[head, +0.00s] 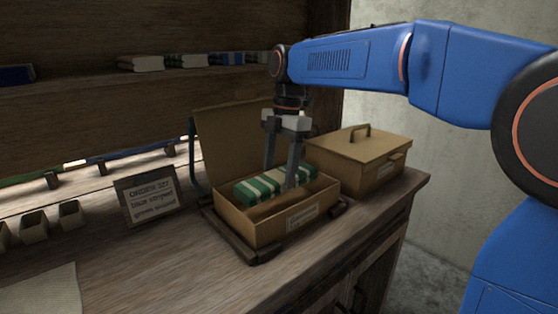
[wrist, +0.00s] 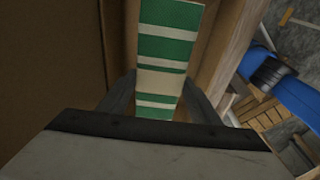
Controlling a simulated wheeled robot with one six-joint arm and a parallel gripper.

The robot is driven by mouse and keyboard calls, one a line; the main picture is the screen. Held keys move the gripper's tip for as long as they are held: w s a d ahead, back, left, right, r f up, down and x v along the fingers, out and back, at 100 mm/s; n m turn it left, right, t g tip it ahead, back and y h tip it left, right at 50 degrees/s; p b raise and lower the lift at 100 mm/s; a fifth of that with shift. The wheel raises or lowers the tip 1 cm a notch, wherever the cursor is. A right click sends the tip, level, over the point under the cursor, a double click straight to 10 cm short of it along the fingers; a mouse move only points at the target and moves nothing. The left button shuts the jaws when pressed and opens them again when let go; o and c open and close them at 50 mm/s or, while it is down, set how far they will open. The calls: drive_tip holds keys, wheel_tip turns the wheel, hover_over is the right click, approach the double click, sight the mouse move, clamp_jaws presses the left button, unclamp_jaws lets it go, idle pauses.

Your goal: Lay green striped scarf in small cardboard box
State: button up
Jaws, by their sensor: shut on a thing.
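The green striped scarf (head: 268,185), green with cream bands and folded into a narrow bundle, is inside the opening of the small cardboard box (head: 262,225), partly above its front wall. The box stands open with its lid raised at the back. My gripper (head: 282,172) points down into the box and is shut on the scarf. In the wrist view the scarf (wrist: 165,55) runs between my two fingers, with box walls on both sides. Whether the scarf touches the box floor is hidden.
A closed lidded box with a handle (head: 360,155) stands close on the right. A small written sign (head: 150,195) stands to the left. Folded cloths (head: 186,61) lie on the shelf behind. The bench front (head: 200,265) is clear.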

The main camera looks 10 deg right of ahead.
drive_tip(key=shift+f, duration=3.25)
drive_tip(key=o, duration=1.2)
drive_tip(key=shift+r, duration=0.1)
drive_tip(key=r, duration=0.5)
drive_tip(key=w+d+r, duration=0.1)
drive_tip(key=r, duration=0.5)
drive_tip(key=d+r, duration=0.1)
drive_tip(key=r, duration=0.5)
drive_tip(key=shift+w, duration=0.2)
